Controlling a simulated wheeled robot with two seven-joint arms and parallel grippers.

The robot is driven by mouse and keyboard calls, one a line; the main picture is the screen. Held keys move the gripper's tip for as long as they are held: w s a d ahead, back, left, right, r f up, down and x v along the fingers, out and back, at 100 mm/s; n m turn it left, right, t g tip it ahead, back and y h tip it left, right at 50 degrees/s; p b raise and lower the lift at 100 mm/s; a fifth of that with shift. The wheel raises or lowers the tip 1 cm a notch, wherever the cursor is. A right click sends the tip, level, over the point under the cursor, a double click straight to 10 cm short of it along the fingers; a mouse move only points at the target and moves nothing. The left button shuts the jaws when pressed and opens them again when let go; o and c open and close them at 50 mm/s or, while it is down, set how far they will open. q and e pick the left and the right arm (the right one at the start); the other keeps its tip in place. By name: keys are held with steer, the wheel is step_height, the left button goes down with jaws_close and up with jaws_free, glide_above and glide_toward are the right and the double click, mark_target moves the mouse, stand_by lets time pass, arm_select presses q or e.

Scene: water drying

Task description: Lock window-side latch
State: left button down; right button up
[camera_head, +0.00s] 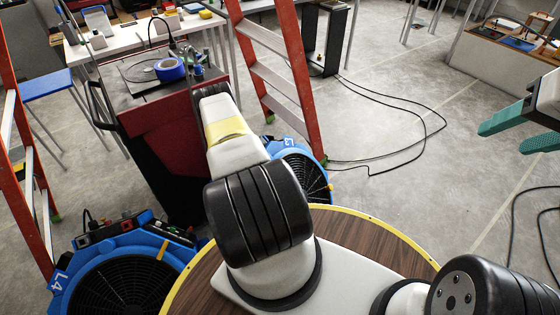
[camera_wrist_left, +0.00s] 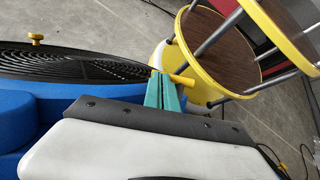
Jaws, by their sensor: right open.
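A blue round fan (camera_head: 295,165) with a black grille stands beyond my left arm, near the red ladder. In the left wrist view a blue fan housing (camera_wrist_left: 75,105) fills the left side, with a yellow knob (camera_wrist_left: 36,39) at its grille. A yellow latch (camera_wrist_left: 182,79) sticks out just beside the teal fingertips of my left gripper (camera_wrist_left: 160,76). The fingers look closed together; whether they touch the latch I cannot tell. In the head view my left gripper is hidden behind its arm. My right gripper (camera_head: 503,140) is open and empty at the right edge, away from the fans.
A second blue fan (camera_head: 65,290) marked L4 stands at the lower left. An orange ladder (camera_head: 287,85) and a red cart (camera_head: 160,140) stand close beyond my left arm. Black cables (camera_head: 395,108) lie on the floor.

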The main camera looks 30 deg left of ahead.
stand_by(0.7)
arm_select(q)
steer(key=shift+s+d+f, duration=0.15)
steer(key=shift+s, duration=0.8)
steer(key=v, duration=0.8)
steer(key=shift+w, duration=0.3)
